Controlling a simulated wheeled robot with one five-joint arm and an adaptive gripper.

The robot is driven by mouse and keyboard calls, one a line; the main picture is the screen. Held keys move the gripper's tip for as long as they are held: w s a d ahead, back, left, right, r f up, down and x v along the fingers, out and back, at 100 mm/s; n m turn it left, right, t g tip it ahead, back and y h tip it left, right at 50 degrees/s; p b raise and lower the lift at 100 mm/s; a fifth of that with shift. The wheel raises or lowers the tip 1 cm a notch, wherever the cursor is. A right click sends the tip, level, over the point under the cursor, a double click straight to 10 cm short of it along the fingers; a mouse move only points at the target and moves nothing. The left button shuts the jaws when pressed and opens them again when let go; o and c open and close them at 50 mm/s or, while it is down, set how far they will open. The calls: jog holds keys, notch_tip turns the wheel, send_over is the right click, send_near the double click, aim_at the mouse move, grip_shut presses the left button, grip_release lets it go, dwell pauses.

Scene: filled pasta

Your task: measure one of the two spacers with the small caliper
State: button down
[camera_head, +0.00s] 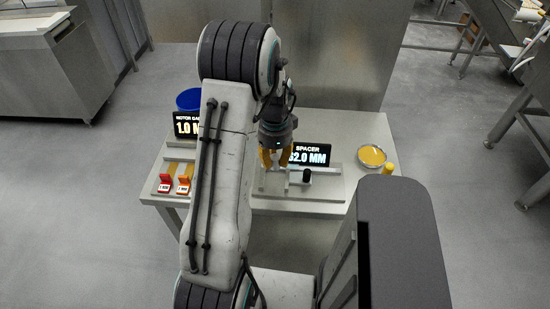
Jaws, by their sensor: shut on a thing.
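The small caliper (325,188) lies on the table in the middle, a pale grey rail with upright jaws and a dark round piece (307,175). My gripper (274,163) points down at its left end. Its yellow-orange fingers are shut on what looks like a part of the caliper, mostly hidden between them. A dark display (311,154) behind it reads "SPACER" and a number ending in "2.0 MM"; its left edge is covered by a finger. A short yellow cylinder (388,169) stands at the right, possibly a spacer. I cannot make out a spacer between the caliper jaws.
A round dish (372,156) with yellow contents sits at the table's right. A metal panel stands behind.

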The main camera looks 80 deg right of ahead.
aim_at(275, 182)
jog(key=shift+f+b, duration=1.95)
jog(key=shift+f, duration=1.1)
jog(key=shift+f+b, duration=0.5)
jog(key=shift+f, duration=0.05)
jog(key=c, duration=1)
grip_release()
notch_tip(275, 182, up, 12)
